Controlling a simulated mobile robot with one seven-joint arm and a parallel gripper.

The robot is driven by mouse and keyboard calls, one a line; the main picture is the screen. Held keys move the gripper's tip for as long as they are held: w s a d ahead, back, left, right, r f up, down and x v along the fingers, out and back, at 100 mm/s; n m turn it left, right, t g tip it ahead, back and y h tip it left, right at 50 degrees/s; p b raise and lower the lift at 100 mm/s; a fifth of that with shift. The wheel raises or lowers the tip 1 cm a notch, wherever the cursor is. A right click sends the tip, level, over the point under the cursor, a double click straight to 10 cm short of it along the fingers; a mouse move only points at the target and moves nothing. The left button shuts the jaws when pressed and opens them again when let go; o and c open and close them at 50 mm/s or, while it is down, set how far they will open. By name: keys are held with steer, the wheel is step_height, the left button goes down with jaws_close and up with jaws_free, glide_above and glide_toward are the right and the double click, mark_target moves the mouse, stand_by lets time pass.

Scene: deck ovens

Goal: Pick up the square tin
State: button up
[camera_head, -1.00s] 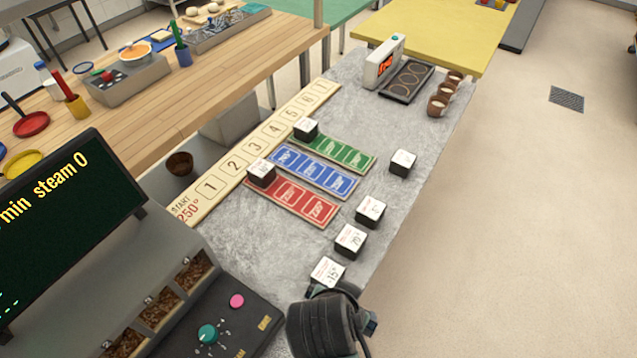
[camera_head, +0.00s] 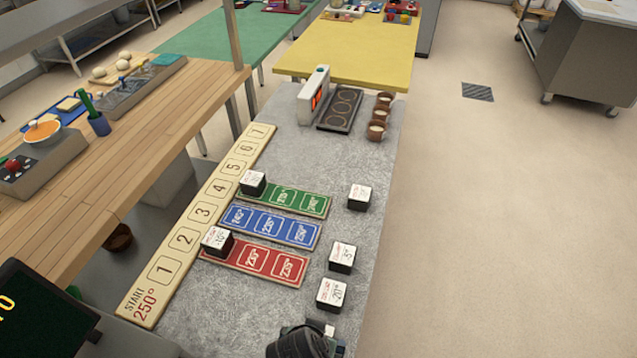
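I cannot make out a square tin for certain in this view. A dark rectangular tray (camera_head: 340,109) with three round hollows lies at the far end of the grey stone counter, but it is not a plain square tin. The black end of my arm with my gripper (camera_head: 318,332) shows at the bottom edge, over the near end of the counter. Its fingers are not clear, and a small white-topped patch beside it is mostly hidden. I cannot tell whether it is open or shut.
Black cubes with white labelled tops stand on the counter (camera_head: 270,305), including one (camera_head: 331,294) near my gripper. Green (camera_head: 312,203), blue (camera_head: 270,229) and red (camera_head: 258,262) strips lie left. Brown cups (camera_head: 376,130) stand far right.

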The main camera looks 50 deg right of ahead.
steer(key=x, duration=0.5)
steer(key=shift+a, duration=0.25)
steer(key=c, duration=1.5)
